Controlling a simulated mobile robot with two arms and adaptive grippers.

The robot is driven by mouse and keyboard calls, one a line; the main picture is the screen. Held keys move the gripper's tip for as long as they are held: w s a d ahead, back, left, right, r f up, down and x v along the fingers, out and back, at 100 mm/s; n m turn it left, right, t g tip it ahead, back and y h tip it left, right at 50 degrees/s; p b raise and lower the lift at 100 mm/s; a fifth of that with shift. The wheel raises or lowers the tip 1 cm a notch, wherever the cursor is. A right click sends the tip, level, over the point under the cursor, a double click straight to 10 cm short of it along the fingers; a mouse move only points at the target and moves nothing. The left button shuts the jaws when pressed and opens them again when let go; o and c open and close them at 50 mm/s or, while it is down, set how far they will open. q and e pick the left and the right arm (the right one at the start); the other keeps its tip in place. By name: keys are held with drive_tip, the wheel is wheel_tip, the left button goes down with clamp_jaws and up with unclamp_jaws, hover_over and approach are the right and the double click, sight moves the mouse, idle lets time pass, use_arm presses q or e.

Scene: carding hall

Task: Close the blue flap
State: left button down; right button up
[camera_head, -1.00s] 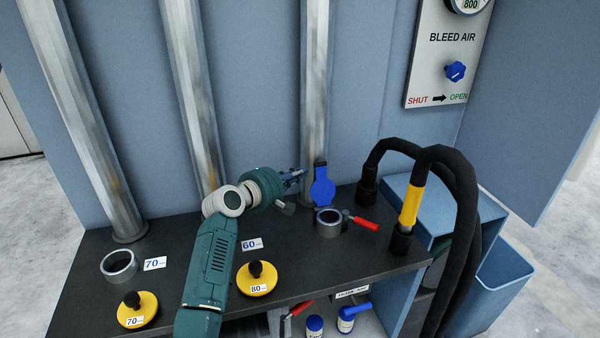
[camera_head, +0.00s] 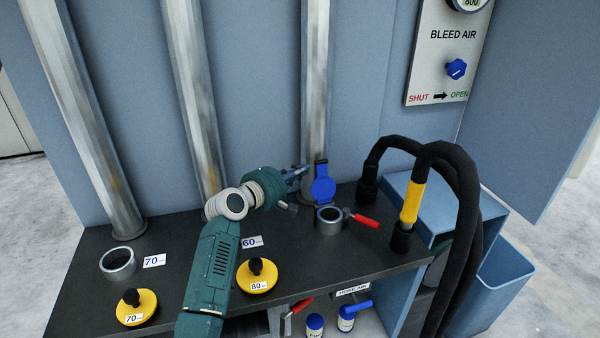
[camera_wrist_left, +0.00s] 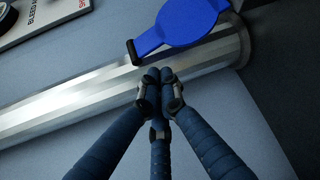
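The blue flap (camera_head: 322,187) stands upright, open, behind the grey ring-shaped port (camera_head: 328,222) on the dark bench, in front of a metal pipe. In the left wrist view the flap (camera_wrist_left: 188,22) shows as a blue disc with a black-ended arm at the top. My left gripper (camera_head: 301,172) is just left of the flap in the head view. In the left wrist view its fingertips (camera_wrist_left: 160,82) are together with nothing between them, below the flap's arm; I cannot tell whether they touch it. My right gripper is in neither view.
A red-handled lever (camera_head: 362,220) sticks out right of the port. Black hoses (camera_head: 462,200) arch at the bench's right end. Yellow caps (camera_head: 258,277) and another open port (camera_head: 119,265) are on the left. The metal pipe (camera_head: 315,90) rises behind the flap.

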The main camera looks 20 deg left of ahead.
use_arm(q)
drive_tip(key=s+d+f+m+t+b, duration=0.1)
drive_tip(key=s+d+m+t+b, duration=0.2)
drive_tip(key=s+d, duration=0.3)
drive_tip(key=shift+s+f+m+h+b, duration=0.35)
drive_tip(key=shift+s+b, duration=0.45)
drive_tip(key=shift+s, duration=0.65)
drive_tip(key=shift+s, duration=0.1)
drive_tip(key=v, duration=1.2)
drive_tip(key=shift+f, duration=0.15)
